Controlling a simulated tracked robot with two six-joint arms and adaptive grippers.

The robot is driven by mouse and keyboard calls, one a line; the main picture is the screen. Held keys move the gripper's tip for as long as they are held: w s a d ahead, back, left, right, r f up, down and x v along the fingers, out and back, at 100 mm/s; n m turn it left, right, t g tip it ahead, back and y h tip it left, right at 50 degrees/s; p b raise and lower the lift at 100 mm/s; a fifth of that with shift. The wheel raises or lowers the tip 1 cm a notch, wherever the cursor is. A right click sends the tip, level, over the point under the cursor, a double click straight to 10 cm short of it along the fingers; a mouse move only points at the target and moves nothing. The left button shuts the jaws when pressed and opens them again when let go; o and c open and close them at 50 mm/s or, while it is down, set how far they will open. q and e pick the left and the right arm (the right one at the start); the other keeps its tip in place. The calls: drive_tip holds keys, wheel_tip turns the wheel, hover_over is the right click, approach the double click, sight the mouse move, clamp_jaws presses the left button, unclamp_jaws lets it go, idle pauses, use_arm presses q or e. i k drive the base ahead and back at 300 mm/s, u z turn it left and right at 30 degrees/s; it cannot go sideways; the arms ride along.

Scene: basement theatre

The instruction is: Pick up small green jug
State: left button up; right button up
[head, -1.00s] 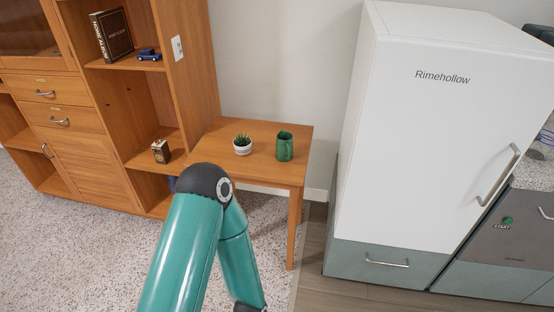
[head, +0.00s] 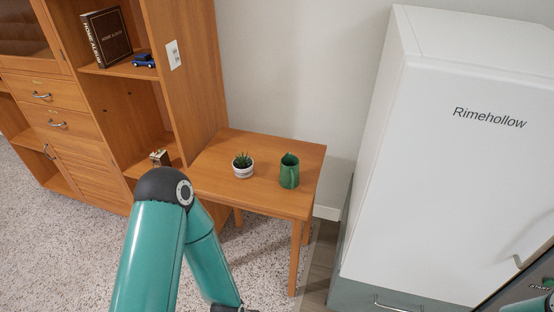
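The small green jug (head: 289,171) stands upright on the small wooden table (head: 262,200), toward its right side. Its handle shows at the jug's right edge. My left arm, teal with a black elbow, rises in front of the table's left side and bends down to the bottom edge of the view. Its gripper is out of view below. My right gripper is not in view. Nothing of mine touches the jug.
A potted succulent (head: 243,165) in a white pot stands just left of the jug. A wooden shelf unit (head: 197,75) adjoins the table on the left. A tall white fridge (head: 440,170) stands to the right. Speckled carpet (head: 60,230) lies open at left.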

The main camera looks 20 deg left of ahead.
sight(289, 175)
drive_tip(key=z, duration=0.05)
drive_tip(key=i, duration=0.95)
drive_tip(key=z, duration=0.4)
